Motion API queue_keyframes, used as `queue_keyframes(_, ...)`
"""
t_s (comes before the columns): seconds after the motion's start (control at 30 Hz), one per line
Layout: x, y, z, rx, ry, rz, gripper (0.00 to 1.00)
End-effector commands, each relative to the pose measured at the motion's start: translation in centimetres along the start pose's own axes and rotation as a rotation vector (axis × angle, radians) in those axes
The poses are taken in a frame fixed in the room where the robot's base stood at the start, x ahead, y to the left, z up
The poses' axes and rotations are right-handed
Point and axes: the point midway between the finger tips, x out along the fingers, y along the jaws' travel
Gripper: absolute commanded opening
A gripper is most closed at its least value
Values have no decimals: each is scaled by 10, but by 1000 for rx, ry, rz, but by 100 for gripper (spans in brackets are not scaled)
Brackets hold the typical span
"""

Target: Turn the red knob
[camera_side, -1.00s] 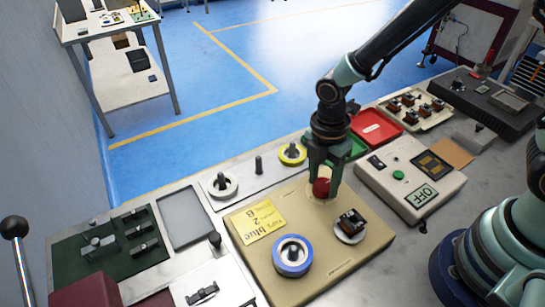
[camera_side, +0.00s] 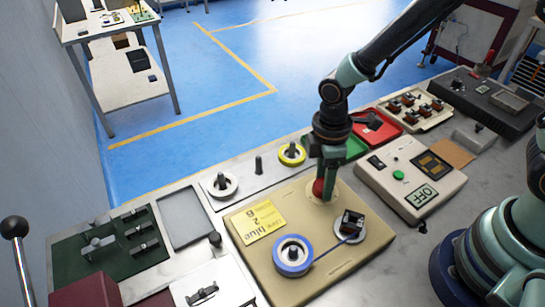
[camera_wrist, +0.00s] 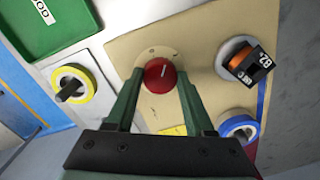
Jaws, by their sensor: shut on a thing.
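The red knob (camera_side: 318,188) stands on a pale round plate on the tan board (camera_side: 275,275). My gripper (camera_side: 323,191) points down over it, with its green fingers around it. In the wrist view the knob (camera_wrist: 160,74) shows a white line and sits between the two fingertips of my gripper (camera_wrist: 161,83). The jaws are shut on the knob. A dark bobbin (camera_side: 352,221) with an orange-brown winding sits on a grey disc to the knob's lower right. A blue strand (camera_side: 328,251) runs from the blue spool (camera_side: 292,262) to the bobbin.
A yellow note (camera_side: 257,221) with the word "blue" lies on the board. A white box (camera_side: 408,180) at right has a green button and a display reading OFF. White (camera_side: 222,186) and yellow (camera_side: 292,154) spools stand behind. Red (camera_side: 375,128) and green (camera_side: 355,149) trays lie at the back.

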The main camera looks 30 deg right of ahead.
Motion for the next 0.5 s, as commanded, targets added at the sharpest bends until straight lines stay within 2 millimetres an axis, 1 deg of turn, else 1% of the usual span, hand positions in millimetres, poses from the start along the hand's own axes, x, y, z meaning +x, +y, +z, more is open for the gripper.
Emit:
queue_keyframes(0.2,1,2,1,188,10,7,0)
queue_keyframes(0.5,1,2,2,357,19,12,0)
